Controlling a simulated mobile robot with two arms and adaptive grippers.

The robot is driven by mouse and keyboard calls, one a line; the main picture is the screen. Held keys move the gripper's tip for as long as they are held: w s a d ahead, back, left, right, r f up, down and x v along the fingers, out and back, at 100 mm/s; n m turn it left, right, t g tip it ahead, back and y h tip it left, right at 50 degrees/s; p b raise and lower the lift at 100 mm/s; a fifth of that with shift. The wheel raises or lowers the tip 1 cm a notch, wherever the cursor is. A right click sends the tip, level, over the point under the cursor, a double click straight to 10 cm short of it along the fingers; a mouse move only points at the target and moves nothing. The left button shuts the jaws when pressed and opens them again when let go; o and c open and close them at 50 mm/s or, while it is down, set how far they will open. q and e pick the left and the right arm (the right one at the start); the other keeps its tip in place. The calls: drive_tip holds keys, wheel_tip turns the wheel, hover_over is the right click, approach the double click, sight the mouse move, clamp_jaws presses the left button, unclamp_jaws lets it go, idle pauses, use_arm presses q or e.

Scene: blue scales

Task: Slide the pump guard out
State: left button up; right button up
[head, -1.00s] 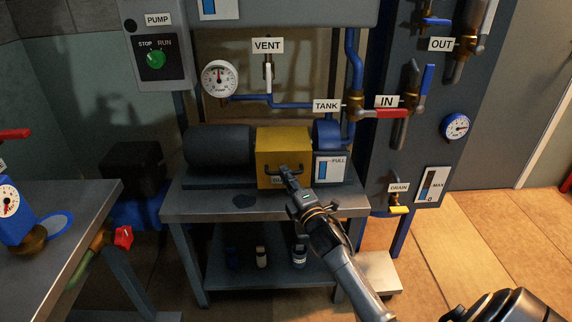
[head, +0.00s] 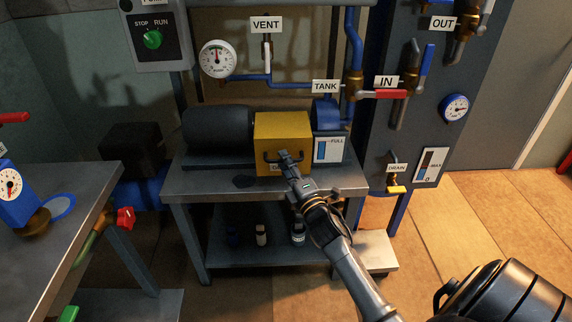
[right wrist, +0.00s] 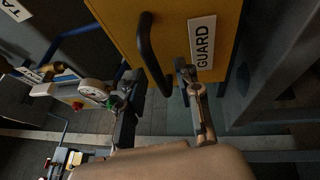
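The pump guard (head: 282,130) is a yellow box on the steel bench, between the dark motor and the blue pump end. A dark bar handle (head: 268,157) is on its front. In the right wrist view, the yellow guard face (right wrist: 117,22) shows a "GUARD" label (right wrist: 203,43) beside the black handle (right wrist: 147,50). My right gripper (head: 288,158) is at the handle. In the right wrist view, its fingers (right wrist: 160,78) are apart, with the handle's end between them; contact cannot be told. My left gripper is not in view.
The dark motor (head: 217,127) stands left of the guard, and a "FULL" level sign (head: 328,149) is close on its right. Pipes and the red-handled TANK valve (head: 380,94) are above right. Bare bench (head: 210,188) shows in front. Another table (head: 75,190) is at left.

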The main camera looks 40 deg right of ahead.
drive_tip(key=shift+s, duration=0.1)
drive_tip(key=v, duration=1.2)
